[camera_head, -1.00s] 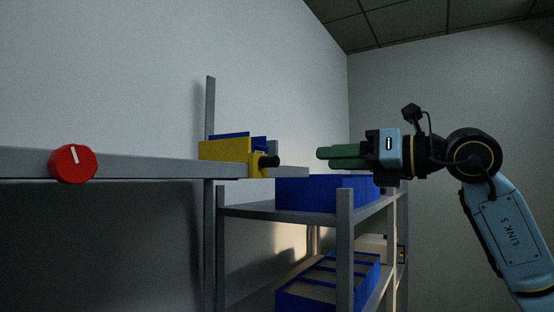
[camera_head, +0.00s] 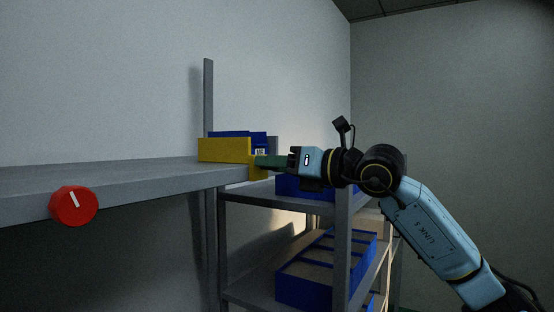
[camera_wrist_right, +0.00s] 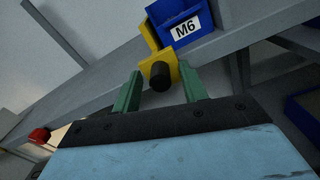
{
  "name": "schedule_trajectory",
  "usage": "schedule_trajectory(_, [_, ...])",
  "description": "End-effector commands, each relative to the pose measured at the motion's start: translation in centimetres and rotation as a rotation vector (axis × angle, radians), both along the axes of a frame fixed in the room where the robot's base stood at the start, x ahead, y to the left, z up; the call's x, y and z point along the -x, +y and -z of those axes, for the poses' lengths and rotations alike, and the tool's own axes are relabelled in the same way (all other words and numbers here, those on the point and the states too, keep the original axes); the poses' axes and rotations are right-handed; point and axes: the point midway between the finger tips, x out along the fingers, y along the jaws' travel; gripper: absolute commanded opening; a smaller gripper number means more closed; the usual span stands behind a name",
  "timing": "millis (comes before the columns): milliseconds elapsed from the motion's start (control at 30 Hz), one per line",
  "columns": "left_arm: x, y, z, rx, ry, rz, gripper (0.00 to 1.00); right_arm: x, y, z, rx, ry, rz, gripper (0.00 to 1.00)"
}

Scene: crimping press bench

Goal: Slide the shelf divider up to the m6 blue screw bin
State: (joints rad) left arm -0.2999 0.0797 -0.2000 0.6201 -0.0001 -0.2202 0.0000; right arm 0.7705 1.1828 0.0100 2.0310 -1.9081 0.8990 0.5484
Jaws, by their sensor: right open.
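The yellow shelf divider (camera_head: 225,150) stands on the grey shelf top near its right end, and its black knob (camera_wrist_right: 160,75) shows in the right wrist view. The blue M6 screw bin (camera_wrist_right: 182,25) is right beside the divider in that view; in the head view the blue bin (camera_head: 238,135) shows behind the divider, mostly hidden. My right gripper (camera_head: 257,161) is at the divider's right end. In the right wrist view its green fingers (camera_wrist_right: 160,92) are open, one on each side of the knob. I cannot tell whether they touch it. My left gripper is not in view.
A red knob (camera_head: 73,206) is on the shelf's front edge at the left. A grey rack with blue bins (camera_head: 325,270) stands lower right, under my right arm. The grey shelf top (camera_head: 120,175) left of the divider is clear.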

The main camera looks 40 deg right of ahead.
Motion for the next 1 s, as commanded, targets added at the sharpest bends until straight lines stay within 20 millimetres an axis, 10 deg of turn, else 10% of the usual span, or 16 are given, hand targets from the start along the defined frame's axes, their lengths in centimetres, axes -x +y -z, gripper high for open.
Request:
schedule_trajectory(167, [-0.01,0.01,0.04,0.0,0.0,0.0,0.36,0.0,-0.02,0.02,0.0,0.0,0.0,0.43])
schedule_trajectory(500, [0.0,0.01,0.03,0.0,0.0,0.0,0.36,0.03,-0.03,0.0,0.0,0.0,0.0,0.0])
schedule_trajectory(1000, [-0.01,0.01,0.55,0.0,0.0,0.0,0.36,-0.23,-0.87,-0.07,-0.001,-0.002,0.001,0.0])
